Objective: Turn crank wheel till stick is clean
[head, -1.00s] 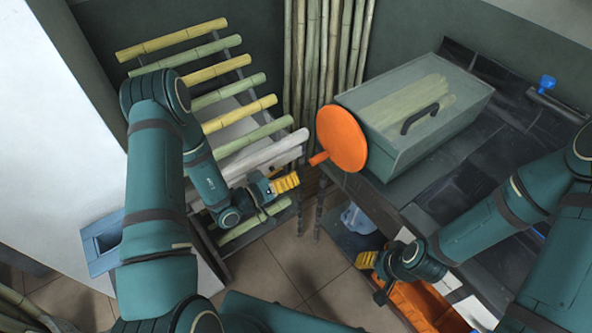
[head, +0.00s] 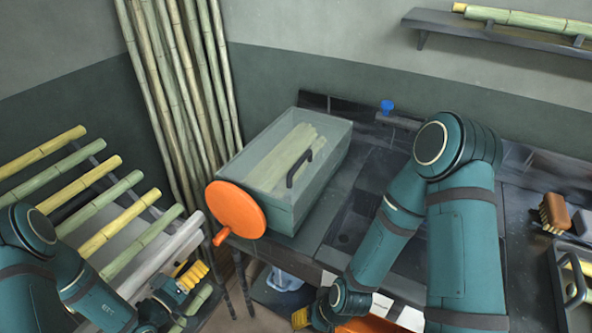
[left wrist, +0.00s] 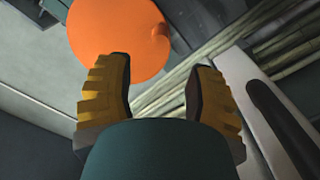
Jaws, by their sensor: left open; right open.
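The orange crank wheel (head: 236,209) is on the near left side of the press, a box with a see-through lid (head: 262,172) and a dark handle. Its small knob (head: 221,236) points toward me at the lower left. Pale green cane pieces (head: 285,160) show under the lid. My left gripper (head: 190,276) is open and empty, below and left of the wheel and apart from it. In the left wrist view the wheel (left wrist: 118,38) lies beyond the open yellow fingers (left wrist: 160,100). My right gripper (head: 303,317) is at the bottom, open, below the counter edge.
A rack of cane sticks (head: 118,222) stands at the left, close to my left arm. Tall canes (head: 180,95) lean in the corner behind the press. A blue tap (head: 387,107) and a brush (head: 553,213) are on the dark counter. A wall shelf (head: 500,38) holds cane.

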